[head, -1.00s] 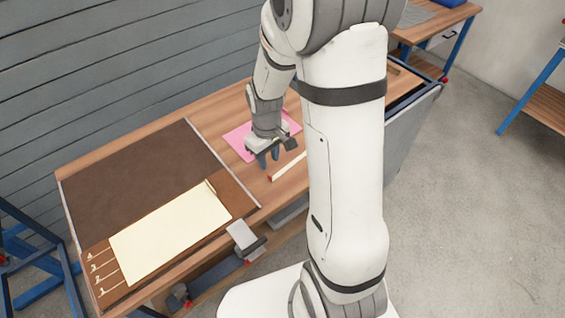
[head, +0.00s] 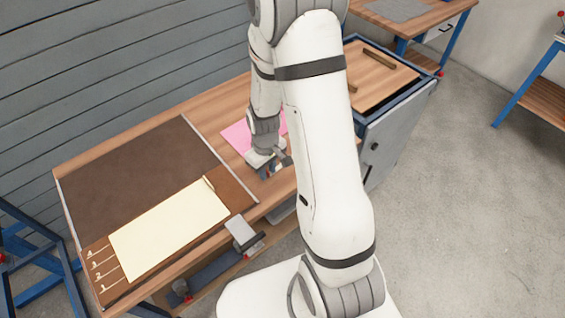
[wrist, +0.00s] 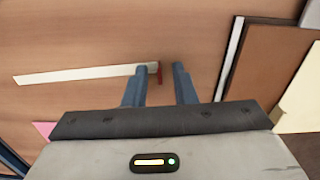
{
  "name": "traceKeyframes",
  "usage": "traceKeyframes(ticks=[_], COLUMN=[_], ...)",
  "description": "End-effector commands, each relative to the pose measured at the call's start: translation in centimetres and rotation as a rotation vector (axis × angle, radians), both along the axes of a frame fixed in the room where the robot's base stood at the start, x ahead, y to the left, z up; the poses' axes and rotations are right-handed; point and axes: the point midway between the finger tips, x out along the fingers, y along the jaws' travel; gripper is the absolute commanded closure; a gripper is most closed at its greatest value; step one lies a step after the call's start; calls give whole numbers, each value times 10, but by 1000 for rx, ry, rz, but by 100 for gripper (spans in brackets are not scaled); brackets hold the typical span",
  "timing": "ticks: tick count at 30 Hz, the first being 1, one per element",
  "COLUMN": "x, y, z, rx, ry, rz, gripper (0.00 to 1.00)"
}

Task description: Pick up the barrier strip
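The likely barrier strip is a thin cream strip (wrist: 80,74) with a red end, lying on the wooden bench top in the wrist view. My gripper (wrist: 158,72) is open above it, and the red end shows between the two blue fingers. Most of the strip extends to the left of the fingers. Whether the fingers touch it, I cannot tell. In the head view my gripper (head: 270,170) is low over the bench beside a pink sheet (head: 238,138), and my gripper and arm hide most of the strip.
A dark brown mat (head: 130,180) and a cream sheet (head: 168,230) on a brown board with numbered marks lie left of my gripper. A blue-framed tray (head: 385,85) with brown bars stands at the right end. A clamp-like fixture (head: 242,232) sits at the bench's front edge.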

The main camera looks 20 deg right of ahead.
Motion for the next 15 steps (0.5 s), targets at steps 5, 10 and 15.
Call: traceKeyframes(ticks=[5,10,15], x=[0,0,0], y=[0,0,0], z=[0,0,0], rx=[0,0,0], ry=[0,0,0], rz=[0,1,1], gripper=[90,100,100])
